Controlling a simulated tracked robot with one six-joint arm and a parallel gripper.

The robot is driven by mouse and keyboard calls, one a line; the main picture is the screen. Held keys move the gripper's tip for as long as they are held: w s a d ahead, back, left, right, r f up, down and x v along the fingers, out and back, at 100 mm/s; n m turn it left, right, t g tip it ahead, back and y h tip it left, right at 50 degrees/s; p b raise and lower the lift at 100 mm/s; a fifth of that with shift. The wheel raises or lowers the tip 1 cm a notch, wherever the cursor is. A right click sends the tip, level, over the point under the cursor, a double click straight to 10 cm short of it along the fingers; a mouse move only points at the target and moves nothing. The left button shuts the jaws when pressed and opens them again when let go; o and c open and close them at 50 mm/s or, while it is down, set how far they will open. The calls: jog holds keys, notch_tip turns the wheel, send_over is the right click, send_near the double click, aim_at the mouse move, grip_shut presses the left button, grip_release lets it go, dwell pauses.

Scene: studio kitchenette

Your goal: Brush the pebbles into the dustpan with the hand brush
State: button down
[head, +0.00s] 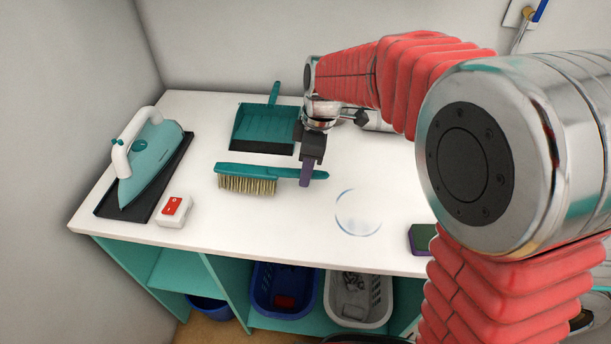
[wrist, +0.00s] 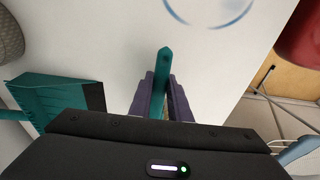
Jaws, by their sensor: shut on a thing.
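The hand brush (head: 262,172) has a teal back and pale bristles pointing down, low over the white worktop. I cannot tell whether the bristles touch it. My gripper (head: 307,180) is shut on the handle near its right end. In the wrist view the teal handle (wrist: 163,64) sits between the purple fingers. The teal dustpan (head: 262,124) lies behind the brush with its dark lip towards the front. It also shows at the left of the wrist view (wrist: 48,96). I make out no pebbles in either view.
A thin blue-and-white ring (head: 358,212) marks the worktop (head: 270,222) right of the brush. An iron (head: 146,155) stands on a dark mat at left, beside a white box with a red switch (head: 173,209). A green-and-dark block (head: 420,238) sits near the front edge.

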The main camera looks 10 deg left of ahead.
jog(key=shift+w, duration=4.3)
jog(key=shift+w+r, duration=0.15)
jog(key=shift+w, duration=1.35)
jog(key=shift+w+r, duration=0.15)
jog(key=shift+w, duration=1.35)
jog(key=s+r, duration=0.6)
jog(key=r, duration=0.1)
jog(key=shift+r, duration=0.4)
jog(key=shift+s+f, duration=0.2)
jog(key=shift+f, duration=0.4)
